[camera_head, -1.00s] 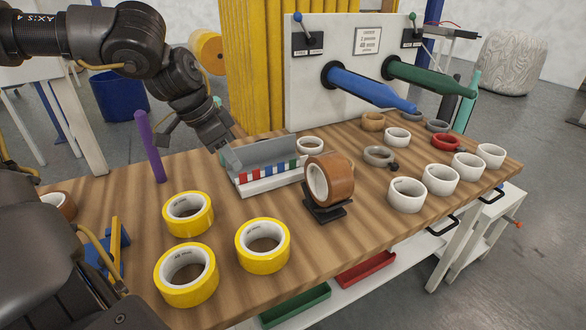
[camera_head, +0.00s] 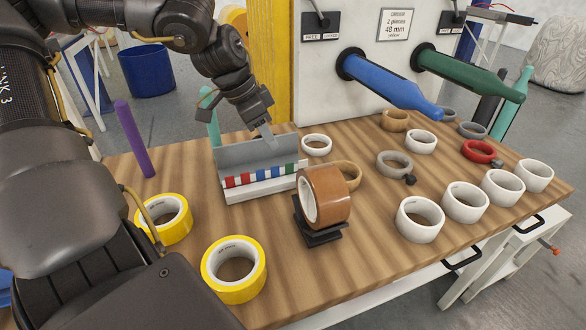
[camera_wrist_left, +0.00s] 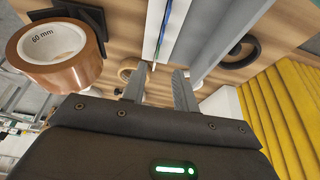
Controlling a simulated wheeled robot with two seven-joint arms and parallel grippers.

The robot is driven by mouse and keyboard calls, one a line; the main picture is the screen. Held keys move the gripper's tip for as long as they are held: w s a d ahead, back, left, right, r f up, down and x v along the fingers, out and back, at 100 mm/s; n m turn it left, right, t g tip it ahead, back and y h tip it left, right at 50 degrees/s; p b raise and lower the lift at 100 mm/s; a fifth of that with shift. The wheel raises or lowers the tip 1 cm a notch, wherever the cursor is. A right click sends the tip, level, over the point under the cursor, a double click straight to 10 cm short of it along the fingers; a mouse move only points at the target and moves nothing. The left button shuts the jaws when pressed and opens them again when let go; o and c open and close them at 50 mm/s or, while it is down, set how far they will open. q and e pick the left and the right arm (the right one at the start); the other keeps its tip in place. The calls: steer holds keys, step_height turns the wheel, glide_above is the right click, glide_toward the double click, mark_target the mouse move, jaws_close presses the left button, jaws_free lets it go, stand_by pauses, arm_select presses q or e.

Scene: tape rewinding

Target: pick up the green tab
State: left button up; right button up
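A grey and white tray (camera_head: 255,154) holds a row of small red, white, blue and green tabs. A green tab (camera_head: 290,168) is at the right end of the row. In the left wrist view, thin blue and green strips (camera_wrist_left: 164,32) show along the tray beyond the fingers. My left gripper (camera_head: 267,140) hangs over the back right part of the tray. Its two fingers (camera_wrist_left: 160,88) are apart with nothing visible between them. Whether a fingertip touches the tray is unclear. My right gripper is not in view.
A brown tape roll (camera_head: 327,196) on a black stand is just right of the tray. Yellow rolls (camera_head: 235,268) lie in front, a purple peg (camera_head: 133,140) stands left, and white rolls (camera_head: 420,219) lie right. Blue (camera_head: 385,84) and green (camera_head: 465,75) spindles stick out from the panel behind.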

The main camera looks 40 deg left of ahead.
arm_select(q)
glide_toward(289, 171)
steer(key=shift+w+a+f, duration=0.1)
steer(key=shift+w+f, duration=0.15)
steer(key=shift+f, duration=0.2)
steer(key=shift+w+f, duration=0.25)
steer(key=shift+f, duration=0.35)
steer(key=shift+w+d+f+b, duration=0.2)
steer(key=shift+f+b, duration=0.1)
steer(key=shift+f, duration=0.1)
steer(key=x, duration=0.3)
steer(key=shift+w+d+f, duration=0.3)
steer(key=shift+w+f, duration=0.1)
steer(key=shift+f, duration=0.15)
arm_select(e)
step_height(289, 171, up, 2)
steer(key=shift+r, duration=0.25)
arm_select(q)
steer(key=shift+c, duration=0.9)
jaws_close()
